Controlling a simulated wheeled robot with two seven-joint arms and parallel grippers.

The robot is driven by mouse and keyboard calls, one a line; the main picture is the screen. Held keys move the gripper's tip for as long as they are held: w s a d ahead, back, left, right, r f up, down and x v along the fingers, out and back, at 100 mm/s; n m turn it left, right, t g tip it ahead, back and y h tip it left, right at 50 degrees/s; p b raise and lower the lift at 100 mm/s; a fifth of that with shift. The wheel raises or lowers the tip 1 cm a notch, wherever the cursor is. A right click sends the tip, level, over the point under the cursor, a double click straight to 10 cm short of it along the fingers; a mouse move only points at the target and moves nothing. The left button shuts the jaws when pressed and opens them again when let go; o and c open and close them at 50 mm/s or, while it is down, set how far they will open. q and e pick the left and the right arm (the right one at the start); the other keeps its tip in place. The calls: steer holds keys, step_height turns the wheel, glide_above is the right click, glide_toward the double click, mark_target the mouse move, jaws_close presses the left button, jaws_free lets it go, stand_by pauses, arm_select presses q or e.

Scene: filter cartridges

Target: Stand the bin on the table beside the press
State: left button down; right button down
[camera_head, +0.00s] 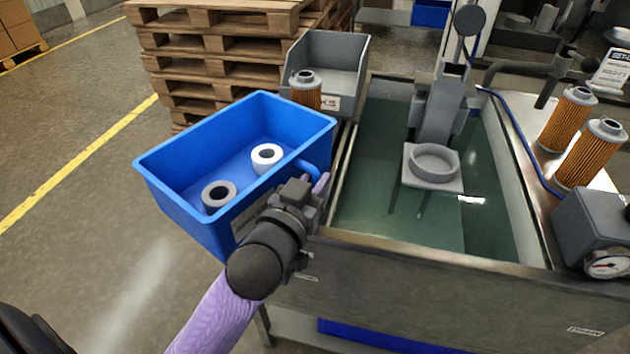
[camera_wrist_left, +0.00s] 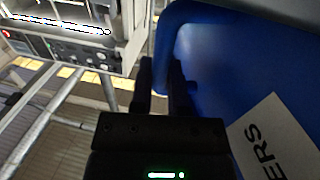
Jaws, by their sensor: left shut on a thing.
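The blue bin (camera_head: 285,108) is in the left half of the head view, open side up and a little tilted. In the left wrist view the fingers (camera_wrist_left: 160,90) meet the blue bin (camera_wrist_left: 220,85), and part of a label shows. The table (camera_head: 420,285) holds a sunken greenish basin. A grey upright device with a round cup, possibly the press (camera_head: 437,115), stands in it. My right gripper is not in view.
A grey open bin (camera_head: 335,50) and an orange filter cartridge (camera_head: 306,92) are at the back left of the basin. Stacked pallets (camera_head: 215,55) stand behind the blue bin. More cartridges (camera_head: 568,118) and a gauge box (camera_head: 590,230) are at the right.

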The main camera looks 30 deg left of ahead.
arm_select(q)
steer(key=c, duration=0.6)
jaws_free()
